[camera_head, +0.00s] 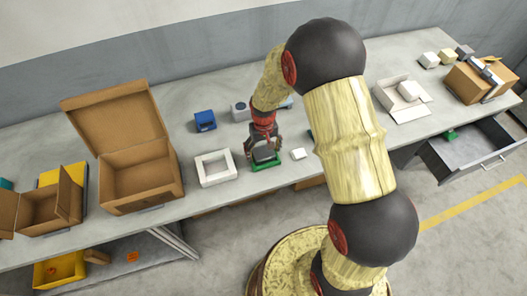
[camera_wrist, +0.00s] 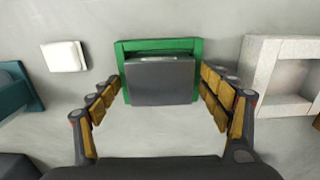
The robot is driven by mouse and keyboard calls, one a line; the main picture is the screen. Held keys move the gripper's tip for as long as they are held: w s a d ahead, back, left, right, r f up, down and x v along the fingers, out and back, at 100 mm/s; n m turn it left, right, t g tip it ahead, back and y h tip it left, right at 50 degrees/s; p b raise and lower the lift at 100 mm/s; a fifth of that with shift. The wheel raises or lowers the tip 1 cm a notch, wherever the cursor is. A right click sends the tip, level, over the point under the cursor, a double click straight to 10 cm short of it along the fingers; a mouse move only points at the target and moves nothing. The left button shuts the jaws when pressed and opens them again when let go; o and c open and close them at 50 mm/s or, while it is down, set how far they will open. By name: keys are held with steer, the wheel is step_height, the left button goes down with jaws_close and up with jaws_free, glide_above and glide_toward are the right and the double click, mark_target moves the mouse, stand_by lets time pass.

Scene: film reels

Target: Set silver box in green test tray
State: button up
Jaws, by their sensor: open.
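The green test tray (camera_wrist: 190,44) lies on the worktop below my gripper, and it also shows in the head view (camera_head: 262,167). The silver box (camera_wrist: 160,83), dark grey with a lighter edge, is over the tray and covers most of it; in the head view (camera_head: 263,153) it sits between my fingers. It looks to be inside the tray, slightly toward the near side; I cannot tell if it lies fully flat. My gripper (camera_wrist: 161,100) is open, its padded fingers on both sides of the box with gaps to it.
A white square frame (camera_head: 214,168) stands left of the tray, and a small white block (camera_head: 299,153) lies to the right. A blue box (camera_head: 205,121) is behind. An open cardboard box (camera_head: 140,175) stands farther left.

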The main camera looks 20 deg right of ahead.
step_height(320, 180, up, 13)
steer(key=p, duration=0.2)
step_height(320, 180, up, 10)
steer(key=t, duration=0.2)
glide_above(264, 152)
steer(key=s, duration=0.3)
steer(key=s+r+t, duration=0.3)
steer(key=s+r, duration=1.1)
steer(key=s, duration=0.5)
steer(key=shift+r+t, duration=0.3)
steer(key=shift+r, duration=0.05)
